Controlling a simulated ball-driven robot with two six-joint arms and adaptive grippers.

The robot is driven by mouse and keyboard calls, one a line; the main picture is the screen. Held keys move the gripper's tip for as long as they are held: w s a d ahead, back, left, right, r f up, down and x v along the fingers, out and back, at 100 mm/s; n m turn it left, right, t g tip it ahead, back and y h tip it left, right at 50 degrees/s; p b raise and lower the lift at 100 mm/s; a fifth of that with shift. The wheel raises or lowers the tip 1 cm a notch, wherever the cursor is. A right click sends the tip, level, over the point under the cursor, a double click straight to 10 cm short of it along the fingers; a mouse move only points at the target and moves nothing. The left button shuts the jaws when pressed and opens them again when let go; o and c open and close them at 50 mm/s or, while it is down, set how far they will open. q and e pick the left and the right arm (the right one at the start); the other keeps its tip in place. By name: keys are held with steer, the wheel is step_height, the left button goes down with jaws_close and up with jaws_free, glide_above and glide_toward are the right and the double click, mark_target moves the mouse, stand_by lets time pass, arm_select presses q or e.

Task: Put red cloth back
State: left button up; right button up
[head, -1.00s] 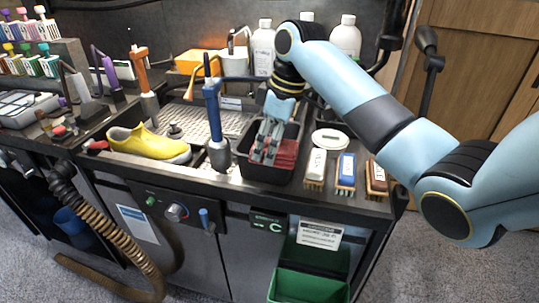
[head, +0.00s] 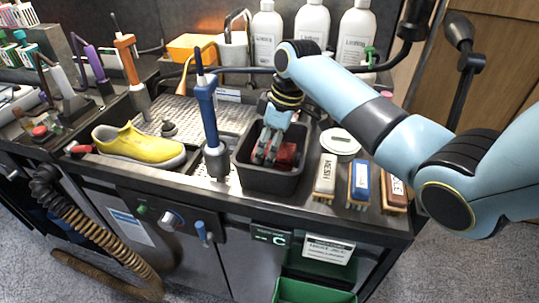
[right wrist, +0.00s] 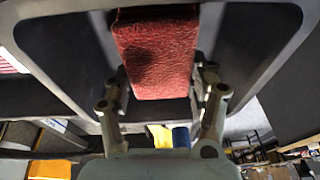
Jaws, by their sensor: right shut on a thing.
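The red cloth (head: 288,156) is down inside the black open bin (head: 266,182) on the counter, partly hidden by my gripper. In the right wrist view the red cloth (right wrist: 155,55) is a folded pad with a dark patch on its left side. My right gripper (head: 268,157) reaches down into the bin from above. In the right wrist view its two fingers (right wrist: 160,90) stand on either side of the cloth and are shut on it. Whether the cloth touches the bin floor cannot be told. My left gripper is not in view.
A blue upright tool (head: 207,115) stands just left of the bin. Brushes (head: 325,176) and a round white dish (head: 340,141) lie to its right. A yellow shoe (head: 138,145) lies at left. White bottles (head: 312,25) stand behind. A green bin (head: 312,291) is below.

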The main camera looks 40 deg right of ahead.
mark_target(282, 148)
step_height(282, 148, down, 3)
steer(key=shift+r, duration=0.15)
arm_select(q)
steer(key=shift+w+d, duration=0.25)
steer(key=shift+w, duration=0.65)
arm_select(e)
steer(key=shift+f, duration=0.2)
steer(key=o, duration=1.5)
steer(key=shift+c, duration=0.2)
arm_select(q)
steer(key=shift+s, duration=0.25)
arm_select(e)
steer(key=shift+r, duration=0.15)
steer(key=v, duration=1.2)
steer(key=shift+b, duration=0.4)
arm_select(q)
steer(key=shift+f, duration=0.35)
